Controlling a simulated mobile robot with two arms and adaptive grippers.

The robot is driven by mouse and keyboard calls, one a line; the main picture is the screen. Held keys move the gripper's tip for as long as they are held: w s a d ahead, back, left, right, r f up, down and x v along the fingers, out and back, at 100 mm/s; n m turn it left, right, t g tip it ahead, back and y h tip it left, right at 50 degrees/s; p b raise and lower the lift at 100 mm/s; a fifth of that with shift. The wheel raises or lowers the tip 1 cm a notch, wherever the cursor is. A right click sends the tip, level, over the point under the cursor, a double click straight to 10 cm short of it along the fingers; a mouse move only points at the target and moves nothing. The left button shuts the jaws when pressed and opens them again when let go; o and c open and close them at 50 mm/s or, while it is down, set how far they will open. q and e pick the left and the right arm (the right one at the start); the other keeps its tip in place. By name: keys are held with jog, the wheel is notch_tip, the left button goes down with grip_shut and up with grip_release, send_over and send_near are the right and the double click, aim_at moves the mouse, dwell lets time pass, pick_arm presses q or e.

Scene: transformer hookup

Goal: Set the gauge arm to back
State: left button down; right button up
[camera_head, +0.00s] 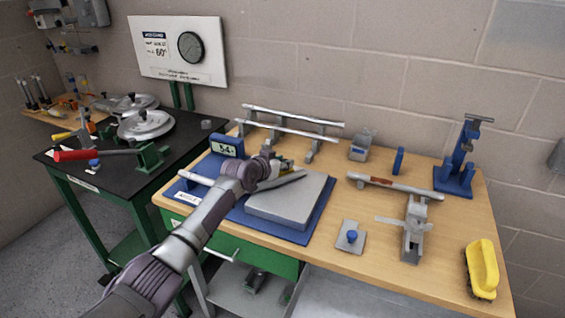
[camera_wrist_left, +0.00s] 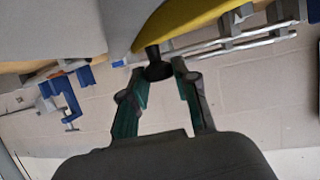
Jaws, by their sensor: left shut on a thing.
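My left gripper (camera_head: 272,165) is over the back of the grey flat block (camera_head: 290,202) on the bench. In the left wrist view its two green-lined fingers (camera_wrist_left: 162,82) are closed in on a small dark knob (camera_wrist_left: 158,66). The knob joins a yellow part (camera_wrist_left: 185,22) above it in that view. I cannot tell clearly which way the gauge arm points. A blue digital readout (camera_head: 227,146) stands left of the gripper. My right gripper is not in view.
Behind the block is a rack with two silver rails (camera_head: 292,121). A blue stand (camera_head: 460,162), a grey clamp (camera_head: 414,230), a plate with a blue knob (camera_head: 350,237) and a yellow-handled brush (camera_head: 483,267) stand to the right. A black table (camera_head: 105,170) adjoins left.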

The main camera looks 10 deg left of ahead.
pick_arm(q)
jog(key=shift+w+a+r+n+y+p, duration=0.25)
jog(key=shift+w+n+y+p, duration=0.35)
jog(key=shift+p, duration=0.4)
jog(key=shift+w+a+f+n+y+p, duration=0.1)
jog(key=shift+w+a+n+y+p, duration=0.25)
jog(key=shift+w+n+y, duration=0.25)
jog(key=shift+w+a+f+n+t+y+b, duration=0.2)
jog(key=shift+w+a+n+t+y+b, duration=0.15)
jog(key=shift+w+y+b, duration=0.2)
jog(key=shift+w+a+n+y+b, duration=0.4)
jog(key=shift+n+y+b, duration=0.25)
jog(key=shift+y, duration=0.2)
jog(key=c, duration=0.9)
grip_release()
jog(key=shift+o, duration=0.2)
jog(key=shift+s+r, duration=0.1)
jog(key=shift+s, duration=0.05)
